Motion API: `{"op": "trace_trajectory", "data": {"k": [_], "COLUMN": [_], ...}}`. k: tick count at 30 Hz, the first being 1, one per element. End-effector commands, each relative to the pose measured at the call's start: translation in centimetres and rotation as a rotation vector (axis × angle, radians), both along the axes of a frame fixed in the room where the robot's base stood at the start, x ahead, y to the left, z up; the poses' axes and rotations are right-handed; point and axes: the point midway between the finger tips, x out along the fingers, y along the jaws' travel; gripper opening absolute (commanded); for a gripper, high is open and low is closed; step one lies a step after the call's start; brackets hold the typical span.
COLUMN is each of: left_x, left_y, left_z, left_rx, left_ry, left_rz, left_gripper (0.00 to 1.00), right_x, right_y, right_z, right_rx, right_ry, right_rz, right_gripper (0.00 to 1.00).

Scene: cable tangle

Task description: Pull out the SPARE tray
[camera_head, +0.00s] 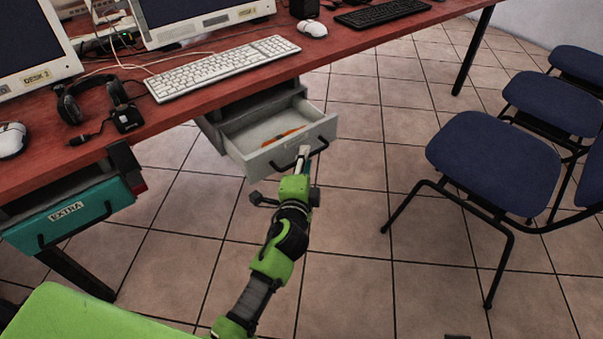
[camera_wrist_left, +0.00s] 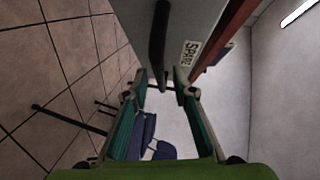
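The SPARE tray (camera_head: 262,135) is a pale grey drawer under the red desk, standing partly out with something orange inside. Its front bears a dark bar handle (camera_head: 273,167). In the left wrist view the SPARE label (camera_wrist_left: 190,52) is on the tray front, beside the handle (camera_wrist_left: 158,40). My left gripper (camera_head: 303,156) is at the handle. In the left wrist view its two fingertips (camera_wrist_left: 160,82) stand apart, with the handle bar between them and gaps seeming to show at its sides; firm contact is not clear.
A teal EXTRA tray (camera_head: 85,208) is under the desk (camera_head: 240,72) at the left. Keyboards, screens, mice and a headset (camera_head: 88,98) with cables lie on the desk. Blue chairs (camera_head: 494,160) stand at the right. The tiled floor before the SPARE tray is clear.

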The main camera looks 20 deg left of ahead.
Motion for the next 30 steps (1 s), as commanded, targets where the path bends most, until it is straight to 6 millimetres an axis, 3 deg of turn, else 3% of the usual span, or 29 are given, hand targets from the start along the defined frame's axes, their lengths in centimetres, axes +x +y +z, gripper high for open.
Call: {"op": "trace_trajectory", "data": {"k": [9, 15, 30], "left_x": [-6.7, -9.5, -10.3], "left_y": [-0.8, -1.1, -1.1], "left_z": [0.9, 1.3, 1.5], "left_rx": [-0.003, -0.001, -0.001], "left_ry": [0.003, 0.002, 0.000], "left_rz": [0.000, 0.000, 0.000], "left_gripper": [0.25, 0.25, 0.25], "right_x": [-0.1, -0.1, -0.1], "right_y": [0.0, 0.0, 0.0], "right_z": [0.0, 0.0, -0.1], "right_rx": [-0.001, -0.001, -0.001], "right_ry": [0.002, 0.002, 0.003], "right_rz": [0.001, 0.001, 0.001], "right_gripper": [0.40, 0.40, 0.40]}}
